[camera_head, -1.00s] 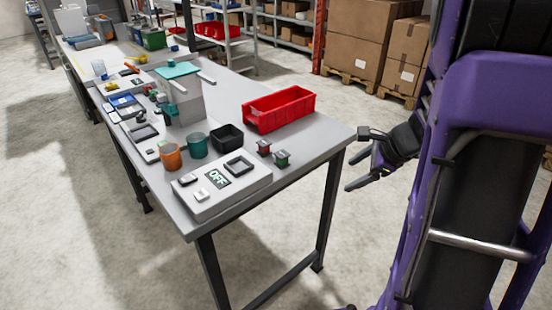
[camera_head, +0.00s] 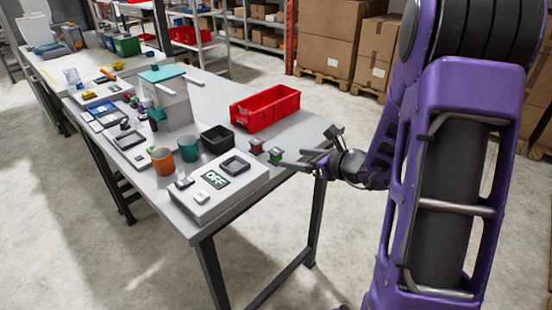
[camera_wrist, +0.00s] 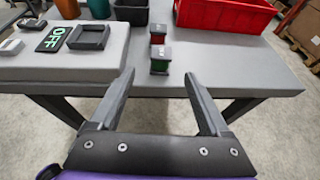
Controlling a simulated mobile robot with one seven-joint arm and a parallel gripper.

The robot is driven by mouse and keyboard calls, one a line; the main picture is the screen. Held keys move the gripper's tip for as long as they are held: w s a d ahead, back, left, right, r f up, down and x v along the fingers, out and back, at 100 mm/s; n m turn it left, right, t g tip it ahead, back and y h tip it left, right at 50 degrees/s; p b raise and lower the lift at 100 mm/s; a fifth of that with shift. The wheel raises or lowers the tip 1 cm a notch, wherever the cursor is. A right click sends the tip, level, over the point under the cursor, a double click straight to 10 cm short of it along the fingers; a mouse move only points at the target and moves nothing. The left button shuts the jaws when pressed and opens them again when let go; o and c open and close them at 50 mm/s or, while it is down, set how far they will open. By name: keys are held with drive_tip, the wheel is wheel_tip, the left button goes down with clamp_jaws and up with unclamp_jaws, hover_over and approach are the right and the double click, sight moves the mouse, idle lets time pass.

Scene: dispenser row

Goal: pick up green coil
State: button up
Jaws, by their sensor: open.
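The green coil (camera_head: 275,155) is a small spool with dark end plates and a green middle, standing near the right edge of the table. In the wrist view the green coil (camera_wrist: 160,62) stands upright ahead, between the lines of my fingers. A similar red coil (camera_head: 256,146) stands just behind it; it also shows in the wrist view (camera_wrist: 158,37). My gripper (camera_head: 306,160) is open and empty at the table's right edge, a short way from the green coil. In the wrist view my gripper (camera_wrist: 158,82) has its two fingers wide apart, short of the coil.
A red bin (camera_head: 265,107) stands behind the coils. A grey panel with an OFF display (camera_head: 215,181) lies to the left, with a black square bin (camera_head: 217,139), a teal cup (camera_head: 188,148) and an orange cup (camera_head: 163,161) nearby. The table (camera_head: 228,227) has bare space around the coils.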

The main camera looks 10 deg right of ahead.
sight(281, 154)
drive_tip(key=x, duration=0.9)
drive_tip(key=shift+w+b, duration=0.2)
drive_tip(key=shift+b, duration=0.15)
clamp_jaws()
